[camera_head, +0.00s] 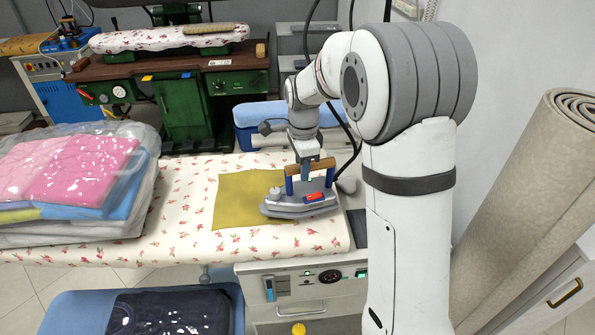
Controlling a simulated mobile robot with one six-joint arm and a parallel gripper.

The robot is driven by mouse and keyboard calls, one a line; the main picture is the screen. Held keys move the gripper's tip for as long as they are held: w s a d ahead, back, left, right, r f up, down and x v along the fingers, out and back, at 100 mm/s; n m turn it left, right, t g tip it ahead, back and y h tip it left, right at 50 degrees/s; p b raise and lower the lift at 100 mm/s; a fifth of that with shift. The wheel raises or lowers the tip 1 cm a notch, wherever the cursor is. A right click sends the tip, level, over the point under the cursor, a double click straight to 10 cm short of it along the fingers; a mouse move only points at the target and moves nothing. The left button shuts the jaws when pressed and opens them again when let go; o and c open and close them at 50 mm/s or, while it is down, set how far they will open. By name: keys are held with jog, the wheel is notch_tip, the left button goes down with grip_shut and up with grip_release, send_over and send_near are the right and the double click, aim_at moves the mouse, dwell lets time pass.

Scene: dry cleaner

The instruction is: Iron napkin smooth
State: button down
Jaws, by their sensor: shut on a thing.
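A mustard-yellow napkin (229,207) lies spread on the floral ironing board (180,235), near its right end. Its right part is hidden under the iron. A grey iron (289,209) with a brown handle on blue posts and a red part sits over the right side of the napkin. My gripper (306,174) is shut on the iron's handle from above. The iron looks level; whether its sole presses on the cloth is hard to tell. The visible left part of the napkin looks flat.
A stack of plastic-wrapped folded clothes (75,185) covers the board's left side. A control panel (305,285) sits below the board's right end. A rolled carpet (530,200) stands at the right. A green pressing machine (180,90) is behind. A blue bin (240,300) stands in front.

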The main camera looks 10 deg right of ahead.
jog(key=shift+r+p, duration=1.65)
jog(key=shift+r, duration=1.2)
jog(key=shift+f, duration=0.1)
